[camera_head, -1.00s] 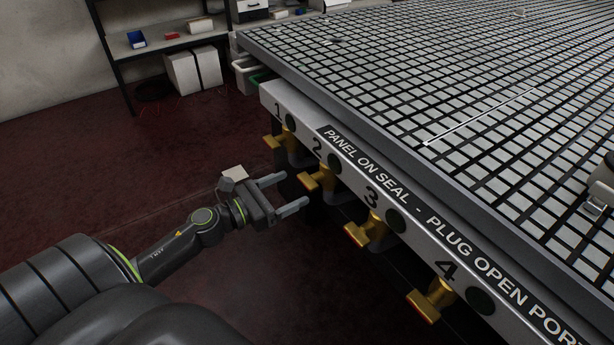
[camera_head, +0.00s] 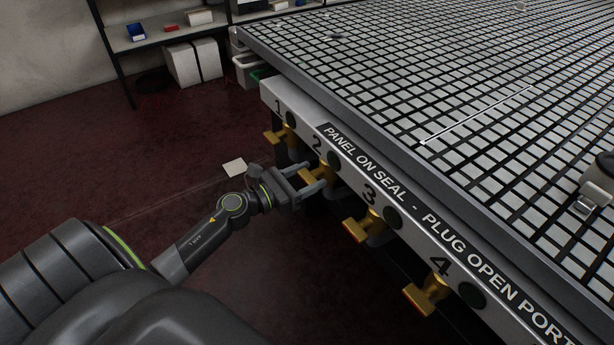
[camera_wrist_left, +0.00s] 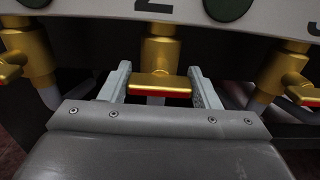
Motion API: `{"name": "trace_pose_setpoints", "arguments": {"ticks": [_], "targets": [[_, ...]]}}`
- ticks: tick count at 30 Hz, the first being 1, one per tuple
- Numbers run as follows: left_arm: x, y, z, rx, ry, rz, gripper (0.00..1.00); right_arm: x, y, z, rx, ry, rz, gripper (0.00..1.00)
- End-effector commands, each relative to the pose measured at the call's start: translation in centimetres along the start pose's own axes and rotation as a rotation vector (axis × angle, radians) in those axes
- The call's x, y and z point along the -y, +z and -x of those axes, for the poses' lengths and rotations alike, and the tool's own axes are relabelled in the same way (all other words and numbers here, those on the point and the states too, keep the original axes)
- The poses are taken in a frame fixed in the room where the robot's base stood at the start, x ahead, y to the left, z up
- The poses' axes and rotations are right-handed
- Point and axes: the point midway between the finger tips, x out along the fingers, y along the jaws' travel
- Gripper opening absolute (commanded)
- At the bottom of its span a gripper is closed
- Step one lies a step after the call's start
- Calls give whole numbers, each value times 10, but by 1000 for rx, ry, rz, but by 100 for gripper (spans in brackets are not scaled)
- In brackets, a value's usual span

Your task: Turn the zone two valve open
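The zone two valve (camera_head: 322,171) is a brass valve with a T-shaped handle under the number 2 on the table's front rail. In the left wrist view its handle (camera_wrist_left: 160,86) lies crosswise, with a red stripe on its lower edge. My left gripper (camera_head: 312,180) is open, with one finger on each side of this handle. In the left wrist view the fingers (camera_wrist_left: 160,88) stand a little apart from the handle's ends.
Brass valves one (camera_head: 279,134), three (camera_head: 362,226) and four (camera_head: 427,293) sit along the same rail (camera_head: 400,200). The grid table (camera_head: 440,100) extends above and behind. A shelf (camera_head: 170,35) stands at the back left.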

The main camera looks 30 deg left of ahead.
Motion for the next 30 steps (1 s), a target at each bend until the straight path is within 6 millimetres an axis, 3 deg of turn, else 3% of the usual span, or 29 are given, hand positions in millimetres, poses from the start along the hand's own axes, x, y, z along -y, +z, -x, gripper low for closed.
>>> {"name": "trace_pose_setpoints", "arguments": {"ticks": [5,15,30], "targets": [[0,0,0,0,0,0,34,0,0,0,0,0,0,36],[0,1,0,-1,0,59,34,-1,0,-2,-5,4,0,36],[-1,3,0,0,0,462,34,-18,14,-63,-1,43,19,36]]}}
